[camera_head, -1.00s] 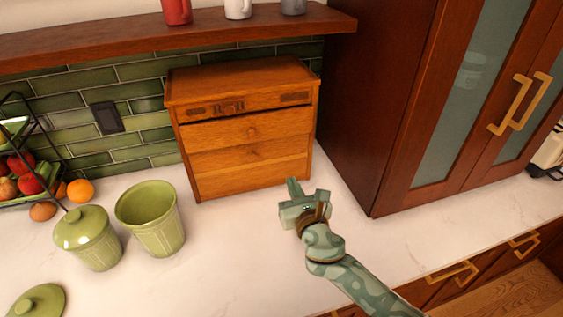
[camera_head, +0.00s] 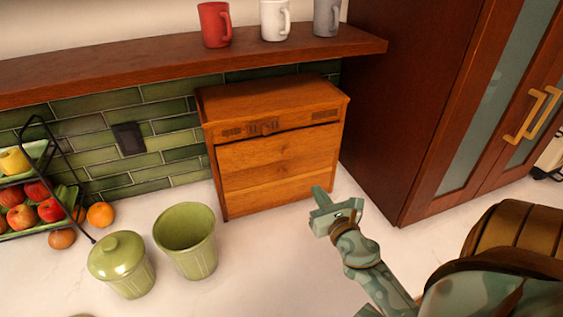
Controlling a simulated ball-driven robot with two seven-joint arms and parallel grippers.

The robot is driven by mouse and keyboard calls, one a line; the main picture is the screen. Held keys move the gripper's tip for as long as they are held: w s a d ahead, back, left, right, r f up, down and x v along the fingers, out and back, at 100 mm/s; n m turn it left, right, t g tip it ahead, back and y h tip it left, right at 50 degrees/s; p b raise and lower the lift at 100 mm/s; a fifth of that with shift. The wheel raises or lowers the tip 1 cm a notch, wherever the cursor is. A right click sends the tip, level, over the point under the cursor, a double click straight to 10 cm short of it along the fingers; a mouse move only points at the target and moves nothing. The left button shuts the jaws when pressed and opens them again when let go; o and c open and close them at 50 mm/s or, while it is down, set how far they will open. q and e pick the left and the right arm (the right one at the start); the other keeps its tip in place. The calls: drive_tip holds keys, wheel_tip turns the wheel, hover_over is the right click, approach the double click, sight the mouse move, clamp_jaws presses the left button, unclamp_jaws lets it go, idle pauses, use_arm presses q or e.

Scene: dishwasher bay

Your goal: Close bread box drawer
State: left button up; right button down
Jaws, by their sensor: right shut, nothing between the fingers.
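The wooden bread box (camera_head: 272,95) stands on the counter against the green tile wall. A carved band (camera_head: 280,124) runs across its front, with a dark line under it. Below the band are two drawer fronts, an upper one (camera_head: 278,152) and a lower one (camera_head: 275,178). Both look nearly flush; any small gap is hard to judge. My right gripper (camera_head: 321,197) is shut and empty. It is in front of the box's lower right corner, its fingers pointing toward it; I cannot tell whether they touch. My left gripper is out of view.
A lidded green canister (camera_head: 120,264) and an open green one (camera_head: 187,243) stand left of the box. A fruit rack (camera_head: 40,190) and an orange (camera_head: 100,215) are farther left. A shelf (camera_head: 180,68) with mugs hangs above. A tall cabinet (camera_head: 415,95) stands right.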

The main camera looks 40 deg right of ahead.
sight(296, 155)
drive_tip(key=p+x, duration=0.1)
drive_tip(key=x, duration=1.1)
drive_tip(key=shift+d, duration=0.15)
drive_tip(key=shift+w+d, duration=0.1)
drive_tip(key=shift+w, duration=0.55)
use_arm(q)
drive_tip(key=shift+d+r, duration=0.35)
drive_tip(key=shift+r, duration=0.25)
use_arm(e)
drive_tip(key=shift+b+x, duration=0.45)
drive_tip(key=shift+x, duration=0.7)
drive_tip(key=shift+s, duration=0.1)
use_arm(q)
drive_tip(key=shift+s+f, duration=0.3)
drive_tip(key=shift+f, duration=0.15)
use_arm(e)
drive_tip(key=shift+r, duration=0.15)
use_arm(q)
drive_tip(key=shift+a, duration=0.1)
